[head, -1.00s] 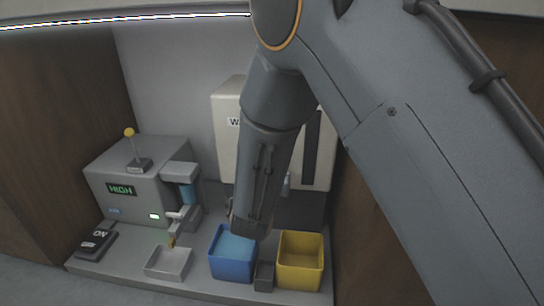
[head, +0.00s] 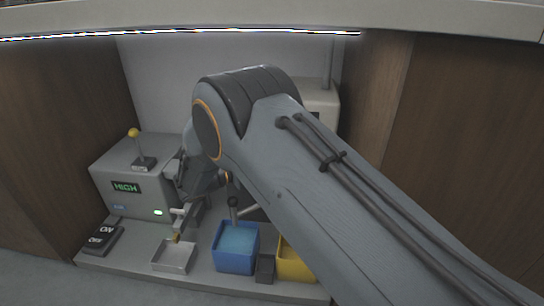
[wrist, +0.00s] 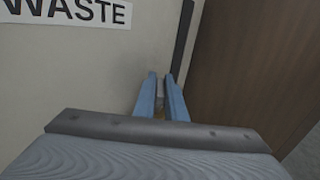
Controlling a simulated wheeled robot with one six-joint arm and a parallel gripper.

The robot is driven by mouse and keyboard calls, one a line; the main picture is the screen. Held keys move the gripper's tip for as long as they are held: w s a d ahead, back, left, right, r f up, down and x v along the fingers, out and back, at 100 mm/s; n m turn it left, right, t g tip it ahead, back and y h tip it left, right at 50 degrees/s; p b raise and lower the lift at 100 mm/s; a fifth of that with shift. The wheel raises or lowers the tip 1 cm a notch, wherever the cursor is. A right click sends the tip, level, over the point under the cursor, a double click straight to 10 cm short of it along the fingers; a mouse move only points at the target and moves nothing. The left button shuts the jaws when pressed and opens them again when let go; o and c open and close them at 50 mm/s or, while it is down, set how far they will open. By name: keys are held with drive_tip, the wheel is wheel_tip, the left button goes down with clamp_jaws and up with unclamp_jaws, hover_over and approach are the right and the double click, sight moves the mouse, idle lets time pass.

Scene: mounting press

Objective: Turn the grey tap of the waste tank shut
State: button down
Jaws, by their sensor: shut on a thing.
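The pale waste tank (head: 318,100) stands at the back, mostly hidden behind my arm in the head view. Its front with the WASTE label fills the left of the wrist view (wrist: 85,75). My gripper (wrist: 162,92) is in front of the tank, below and right of the label. Its two blue fingers are nearly together, shut on the grey tap (wrist: 160,103), of which only a small piece shows between them. How far the tap is turned cannot be told. In the head view my arm hides the gripper and the tap.
A blue bin (head: 235,262) and a yellow bin (head: 292,265) stand at the front, beside a metal tray (head: 172,257). The grey press (head: 125,180) with a HIGH display is at the left. Wooden walls (head: 450,130) close in both sides.

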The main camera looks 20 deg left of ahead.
drive_tip(key=m+g+h+b, duration=0.3)
drive_tip(key=shift+f+g+h, duration=0.3)
drive_tip(key=shift+r+m+g+h+b, duration=0.15)
drive_tip(key=shift+m+g+h+b, duration=0.6)
drive_tip(key=shift+g+b, duration=0.25)
drive_tip(key=shift+r+m, duration=0.1)
drive_tip(key=shift+m, duration=0.15)
drive_tip(key=c, duration=1.8)
unclamp_jaws()
drive_tip(key=shift+c, duration=0.2)
drive_tip(key=shift+g, duration=0.3)
